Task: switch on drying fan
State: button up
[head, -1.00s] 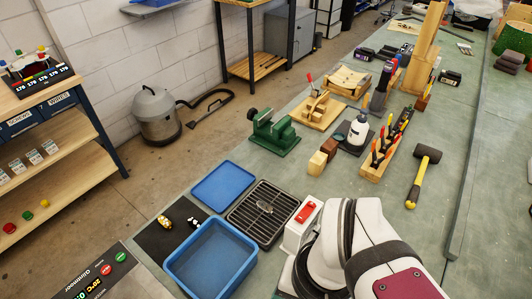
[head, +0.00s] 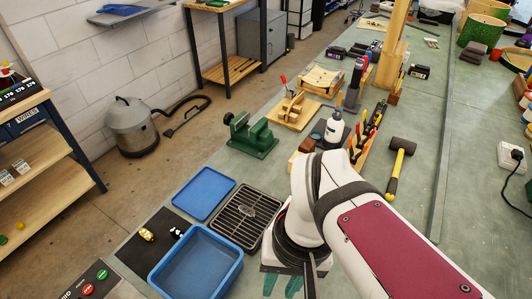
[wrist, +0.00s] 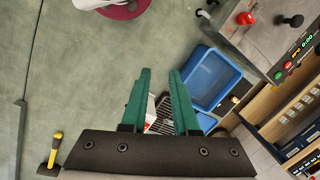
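A black slatted grille (head: 246,217) in a tray lies on the green bench, right of the blue bin; it may be the fan, but I cannot tell. In the wrist view part of the grille (wrist: 162,108) shows between my fingers. A small white piece with red (wrist: 151,119) shows there beside the left finger, mostly hidden. The white box with a red switch is hidden behind my arm in the head view. My gripper (wrist: 160,72) has two green fingers, apart and with nothing held. In the head view my gripper (head: 282,285) points down at the front edge of the picture.
A blue bin (head: 203,262), a flat blue lid (head: 203,192) and a dark mat (head: 137,262) with small figures lie left. A green vise (head: 252,138), a white bottle (head: 334,127) and a mallet (head: 398,165) stand or lie behind. A white socket box (head: 511,156) is at right.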

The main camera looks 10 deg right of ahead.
jog(key=w+d+r+n, duration=0.1)
jog(key=w+n, duration=0.1)
jog(key=w, duration=0.1)
jog(key=w+d+r+n, duration=0.1)
jog(key=w+n, duration=0.1)
jog(key=w, duration=0.1)
jog(key=w+d+r+n, duration=0.1)
jog(key=w, duration=0.3)
jog(key=shift+r+n, duration=0.35)
jog(key=shift+n, duration=0.05)
grip_shut()
jog(key=w+d+n, duration=0.4)
jog(key=w+n, duration=0.2)
jog(key=w, duration=0.3)
jog(key=shift+w+d+r+n+g+h, duration=0.3)
jog(key=shift+w+r+h, duration=0.05)
jog(key=shift+w+h, duration=0.05)
jog(key=shift+f, duration=0.15)
jog(key=f, duration=0.4)
jog(key=s+a+f, duration=0.1)
jog(key=f, duration=0.8)
jog(key=shift+s+a+f, duration=0.15)
jog(key=shift+f, duration=0.2)
